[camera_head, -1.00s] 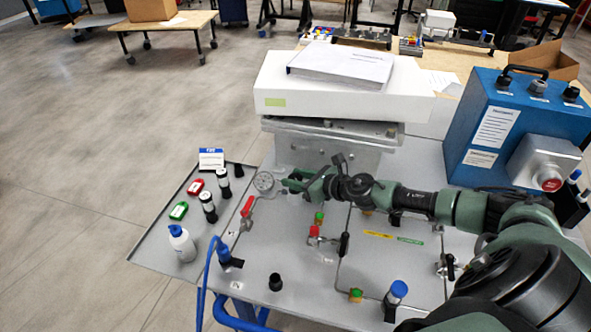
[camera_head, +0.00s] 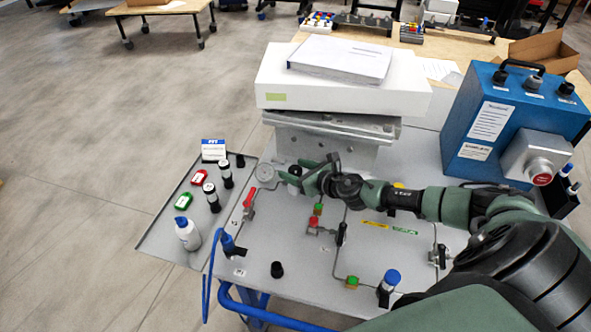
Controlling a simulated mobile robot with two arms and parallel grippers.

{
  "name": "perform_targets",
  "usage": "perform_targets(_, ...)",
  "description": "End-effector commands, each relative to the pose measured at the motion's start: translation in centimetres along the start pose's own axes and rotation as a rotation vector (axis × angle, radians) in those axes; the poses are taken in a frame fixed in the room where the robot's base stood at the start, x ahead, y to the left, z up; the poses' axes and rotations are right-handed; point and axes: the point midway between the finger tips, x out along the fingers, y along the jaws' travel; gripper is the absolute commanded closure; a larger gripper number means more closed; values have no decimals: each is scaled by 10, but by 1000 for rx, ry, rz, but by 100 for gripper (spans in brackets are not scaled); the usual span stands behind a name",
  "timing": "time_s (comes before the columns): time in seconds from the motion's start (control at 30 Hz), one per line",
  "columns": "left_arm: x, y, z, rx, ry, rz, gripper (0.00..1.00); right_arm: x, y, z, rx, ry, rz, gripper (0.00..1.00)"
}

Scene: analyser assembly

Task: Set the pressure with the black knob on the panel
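The grey panel (camera_head: 290,235) carries a round gauge (camera_head: 265,172), valves with red handles and thin pipes. My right gripper (camera_head: 288,179) is low over the panel's far left part, just right of the gauge. A small pale and dark piece shows at its fingertips; I cannot tell whether it is held. A black knob-like piece (camera_head: 277,270) stands upright near the panel's front edge, away from the gripper. Any knob under the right gripper is hidden by it. I cannot tell whether its fingers are open or shut. My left gripper is not in view.
A side tray (camera_head: 160,238) at the left holds a white bottle (camera_head: 188,233) with a blue cap, black cylinders and red and green pieces. A white box (camera_head: 340,95) stands behind the gripper. A blue box (camera_head: 510,125) stands at the right.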

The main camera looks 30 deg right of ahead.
Motion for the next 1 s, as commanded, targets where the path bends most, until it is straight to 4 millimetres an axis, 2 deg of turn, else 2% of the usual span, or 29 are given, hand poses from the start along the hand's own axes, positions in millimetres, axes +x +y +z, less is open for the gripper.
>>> perform_targets(0.17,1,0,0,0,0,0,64,-7,-1,-2,-1,2,0,41)
perform_targets(0.6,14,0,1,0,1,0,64,-71,-1,-3,-1,3,0,41)
perform_targets(0.73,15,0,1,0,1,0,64,-77,0,-1,0,1,1,41)
perform_targets(1.0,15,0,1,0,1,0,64,-78,0,0,0,0,0,41)
